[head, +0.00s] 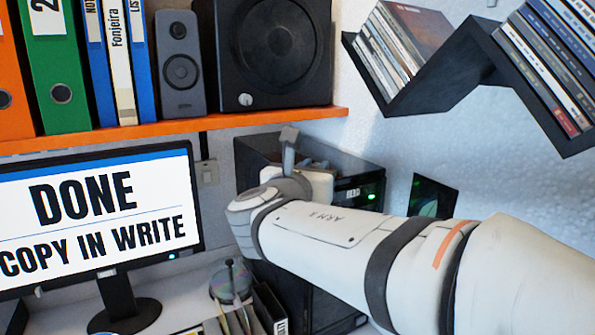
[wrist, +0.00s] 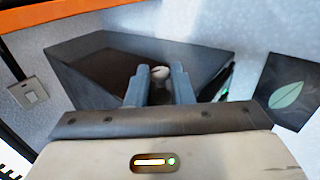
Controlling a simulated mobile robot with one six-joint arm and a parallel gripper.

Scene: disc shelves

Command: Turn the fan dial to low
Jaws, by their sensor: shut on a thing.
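A small pale round knob, which looks like the fan dial (wrist: 160,73), shows between the two grey fingers of my gripper (wrist: 158,84) in the wrist view. The fingers are shut on it from both sides. It sits at a dark box (wrist: 95,70) under the shelf. In the head view the same dark box (head: 252,152) stands behind my gripper (head: 288,142), with a lit green light on its front. My arm hides much of its front and the dial there. I cannot read any dial marks or its setting.
An orange shelf (head: 180,127) with binders and speakers runs just above my gripper. A monitor (head: 100,215) stands to the left. Black disc shelves (head: 450,75) hang on the wall at upper right. A leaf picture (wrist: 287,92) is right of the box.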

